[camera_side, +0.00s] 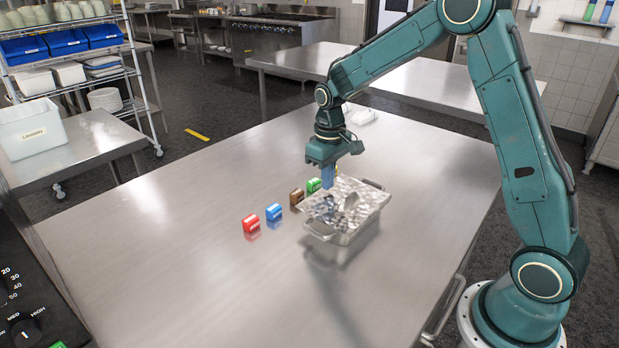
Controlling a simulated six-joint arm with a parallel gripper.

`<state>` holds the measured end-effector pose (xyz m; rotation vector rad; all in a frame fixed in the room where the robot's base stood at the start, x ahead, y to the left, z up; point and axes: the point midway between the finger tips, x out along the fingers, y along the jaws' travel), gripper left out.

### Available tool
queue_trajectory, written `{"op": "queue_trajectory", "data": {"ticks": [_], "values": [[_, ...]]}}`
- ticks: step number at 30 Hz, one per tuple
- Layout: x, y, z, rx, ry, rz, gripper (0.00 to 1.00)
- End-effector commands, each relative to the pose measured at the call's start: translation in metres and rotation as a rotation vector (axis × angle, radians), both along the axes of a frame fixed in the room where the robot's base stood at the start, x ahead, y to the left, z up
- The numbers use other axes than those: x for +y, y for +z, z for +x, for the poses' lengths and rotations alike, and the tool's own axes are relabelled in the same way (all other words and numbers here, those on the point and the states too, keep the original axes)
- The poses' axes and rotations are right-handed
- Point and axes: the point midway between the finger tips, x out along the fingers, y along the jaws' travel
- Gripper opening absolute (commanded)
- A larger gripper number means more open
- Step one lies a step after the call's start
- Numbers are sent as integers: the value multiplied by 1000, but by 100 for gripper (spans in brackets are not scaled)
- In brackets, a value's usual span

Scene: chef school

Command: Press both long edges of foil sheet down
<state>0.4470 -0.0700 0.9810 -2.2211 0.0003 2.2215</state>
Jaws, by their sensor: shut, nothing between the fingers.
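A crinkled silver foil sheet (362,200) lies over the top of a metal pan (345,236) with handles at its ends. The pan stands on the steel table. My gripper (328,184) points down at the far left side of the pan, at or just above the foil's edge. Its blue fingers are shut with nothing between them. I cannot tell whether the fingertips touch the foil. The foil's far left edge is partly hidden behind my gripper.
A white item (362,116) lies at the table's back edge. The table's left and front are clear.

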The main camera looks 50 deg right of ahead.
Motion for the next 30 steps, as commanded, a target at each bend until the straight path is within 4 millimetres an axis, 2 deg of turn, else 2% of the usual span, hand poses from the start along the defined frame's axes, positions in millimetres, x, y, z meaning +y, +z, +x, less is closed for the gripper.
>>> {"op": "queue_trajectory", "data": {"ticks": [30], "values": [[0,-11,0,0,0,0,0]]}}
